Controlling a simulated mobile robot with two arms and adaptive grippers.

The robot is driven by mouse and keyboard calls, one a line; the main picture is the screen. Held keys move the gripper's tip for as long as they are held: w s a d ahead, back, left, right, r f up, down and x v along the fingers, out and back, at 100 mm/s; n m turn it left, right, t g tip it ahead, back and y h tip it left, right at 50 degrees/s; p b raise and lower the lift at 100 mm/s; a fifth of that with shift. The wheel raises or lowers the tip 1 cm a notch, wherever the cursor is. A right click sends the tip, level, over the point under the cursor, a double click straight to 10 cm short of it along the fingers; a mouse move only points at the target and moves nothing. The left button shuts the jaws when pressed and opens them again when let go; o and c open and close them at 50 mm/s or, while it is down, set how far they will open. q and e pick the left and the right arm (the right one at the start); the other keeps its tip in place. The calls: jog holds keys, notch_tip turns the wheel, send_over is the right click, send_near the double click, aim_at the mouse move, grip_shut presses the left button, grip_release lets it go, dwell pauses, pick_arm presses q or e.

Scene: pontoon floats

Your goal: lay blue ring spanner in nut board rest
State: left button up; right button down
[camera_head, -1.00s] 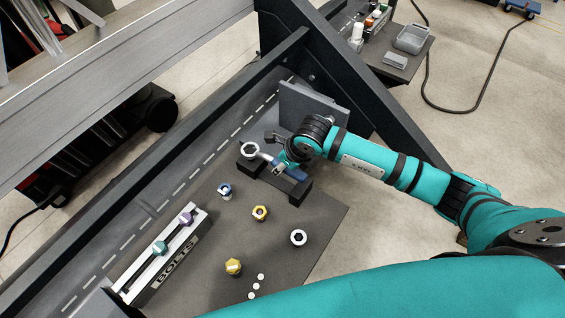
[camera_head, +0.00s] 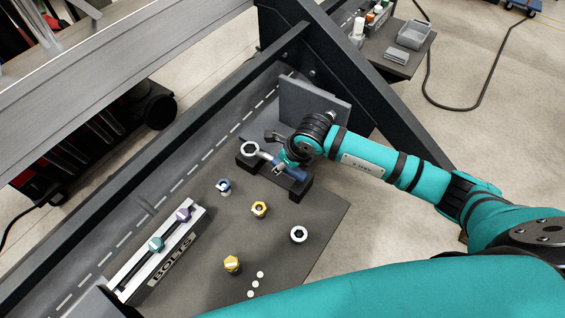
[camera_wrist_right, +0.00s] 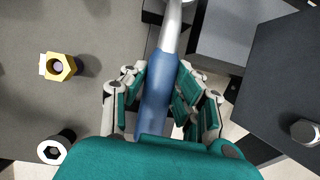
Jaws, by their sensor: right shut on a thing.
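The blue ring spanner has a silver ring end (camera_head: 250,149) and a blue handle, seen in the right wrist view (camera_wrist_right: 156,88). My right gripper (camera_head: 281,168) is shut on the blue handle, with fingers on both sides of it in the wrist view (camera_wrist_right: 165,100). The nut board rest has two dark blocks. The ring end is over the far-left block (camera_head: 246,164); the handle is at the near-right block (camera_head: 299,190). I cannot tell whether the spanner touches the blocks. My left gripper is not in view.
The dark board bears a blue nut (camera_head: 224,187), a yellow nut (camera_head: 259,210), a white-rimmed nut (camera_head: 299,234) and a gold one (camera_head: 232,263). A BOLTS rack (camera_head: 165,255) stands at left. An upright grey plate (camera_head: 315,105) stands behind the rest.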

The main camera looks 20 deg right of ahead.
jog(key=shift+f+b, duration=0.8)
dwell(0.4)
jog(key=c, duration=0.9)
grip_release()
jog(key=shift+c, duration=0.2)
